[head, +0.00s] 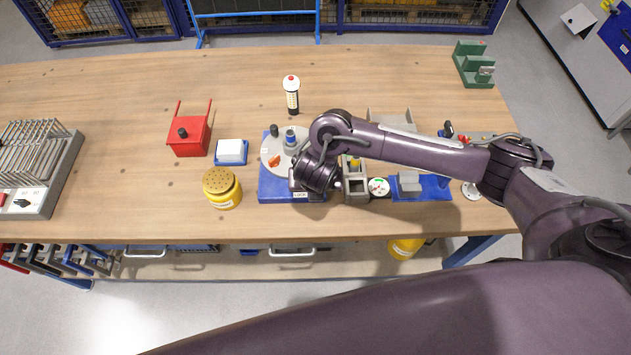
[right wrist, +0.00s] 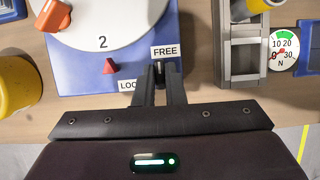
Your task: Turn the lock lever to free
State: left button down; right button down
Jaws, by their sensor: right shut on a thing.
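The rotary jig has a blue base (head: 272,188) and a pale round disc (head: 270,148), marked "2" in the right wrist view. My right gripper (right wrist: 158,78) is over the front right corner of the base, between the FREE label (right wrist: 165,51) and the partly covered LOCK label (right wrist: 129,86). It is shut on a small dark piece, apparently the lock lever, whose shape is mostly hidden by the fingers. In the head view my right wrist hides this corner. My left gripper is out of view.
An orange part (right wrist: 54,15) and a blue-topped peg (head: 291,137) are on the disc. A yellow perforated canister (head: 222,189) stands left of the base. A grey fixture (right wrist: 243,62) and a round gauge (right wrist: 284,50) stand close on the right.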

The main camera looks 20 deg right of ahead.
jog(key=shift+w+r, duration=0.15)
jog(key=c, duration=1.5)
grip_release()
jog(key=p+v, duration=0.5)
jog(key=v, duration=0.2)
jog(key=shift+s+r, duration=0.25)
jog(key=shift+r, duration=0.05)
jog(key=shift+a, duration=0.1)
